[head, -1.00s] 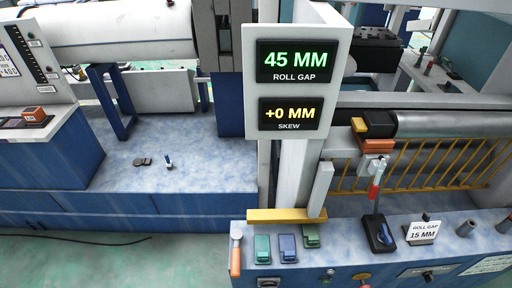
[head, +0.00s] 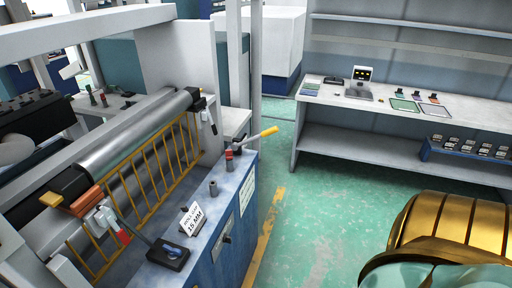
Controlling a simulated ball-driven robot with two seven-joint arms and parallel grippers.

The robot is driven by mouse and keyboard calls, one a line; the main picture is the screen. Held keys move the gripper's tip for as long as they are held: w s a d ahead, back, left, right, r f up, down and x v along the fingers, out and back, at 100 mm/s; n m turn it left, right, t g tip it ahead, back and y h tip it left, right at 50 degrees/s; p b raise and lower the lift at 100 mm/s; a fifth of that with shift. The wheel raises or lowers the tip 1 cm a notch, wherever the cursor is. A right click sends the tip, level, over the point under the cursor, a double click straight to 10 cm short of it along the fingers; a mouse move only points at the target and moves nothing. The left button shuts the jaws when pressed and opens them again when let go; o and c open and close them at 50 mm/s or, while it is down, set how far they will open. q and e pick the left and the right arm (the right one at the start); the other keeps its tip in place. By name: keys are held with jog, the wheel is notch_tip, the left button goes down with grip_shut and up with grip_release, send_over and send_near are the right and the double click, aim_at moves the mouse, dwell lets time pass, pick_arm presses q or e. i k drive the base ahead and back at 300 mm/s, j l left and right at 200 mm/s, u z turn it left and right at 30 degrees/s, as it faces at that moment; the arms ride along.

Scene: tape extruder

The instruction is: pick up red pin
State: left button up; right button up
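I cannot single out the red pin for certain. A small red-marked item (head: 433,98) lies on the white bench at the back right, too small to identify. Neither of my grippers is in view.
The steel roller (head: 135,135) and yellow guard rail (head: 150,180) fill the left. Green floor (head: 325,215) is open between console and bench.

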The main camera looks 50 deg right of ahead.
aim_at(229, 153)
jog(key=z, duration=1.25)
